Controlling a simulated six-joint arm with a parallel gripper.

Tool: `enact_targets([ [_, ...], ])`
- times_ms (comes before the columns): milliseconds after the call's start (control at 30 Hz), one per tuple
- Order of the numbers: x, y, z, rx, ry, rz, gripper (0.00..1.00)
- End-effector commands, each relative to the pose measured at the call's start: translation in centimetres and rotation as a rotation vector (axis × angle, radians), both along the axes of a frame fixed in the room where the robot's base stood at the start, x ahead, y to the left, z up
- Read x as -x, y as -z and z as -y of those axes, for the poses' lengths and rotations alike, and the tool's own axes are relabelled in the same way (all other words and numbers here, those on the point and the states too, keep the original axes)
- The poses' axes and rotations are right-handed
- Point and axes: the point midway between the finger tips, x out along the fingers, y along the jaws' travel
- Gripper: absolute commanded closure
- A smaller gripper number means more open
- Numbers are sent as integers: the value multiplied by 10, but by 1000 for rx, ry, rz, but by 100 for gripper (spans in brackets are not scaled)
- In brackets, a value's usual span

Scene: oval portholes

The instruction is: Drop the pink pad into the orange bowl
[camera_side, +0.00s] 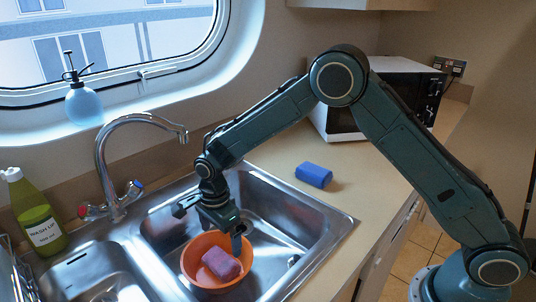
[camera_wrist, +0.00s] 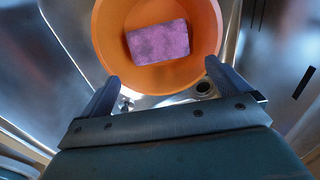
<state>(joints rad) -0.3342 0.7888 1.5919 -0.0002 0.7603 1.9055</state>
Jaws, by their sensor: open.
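The pink pad (camera_side: 221,263) lies inside the orange bowl (camera_side: 190,262), which stands in the right-hand sink basin. In the wrist view the pink pad (camera_wrist: 158,42) rests within the bowl, and the rim of the orange bowl (camera_wrist: 105,45) shows all around it except at the top edge. My gripper (camera_side: 212,215) is above the bowl's far side, with its jaws open and empty. In the wrist view my gripper (camera_wrist: 162,85) has its two fingers wide apart, with the bowl beyond them and nothing between them.
A blue sponge (camera_side: 313,175) lies on the counter right of the sink. A tap (camera_side: 105,165) and a green bottle (camera_side: 37,212) stand at the left. A microwave (camera_side: 400,95) is behind my arm. The metal basin (camera_side: 290,215) has bare room right of the bowl.

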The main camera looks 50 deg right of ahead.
Motion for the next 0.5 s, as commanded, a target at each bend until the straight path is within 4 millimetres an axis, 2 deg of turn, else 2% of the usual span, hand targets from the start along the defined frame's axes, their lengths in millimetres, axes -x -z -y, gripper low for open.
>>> enact_targets([
  [300, -1, -56, 0, -1, 0, 4, 0],
  [500, -1, -81, 0, -1, 0, 2, 0],
])
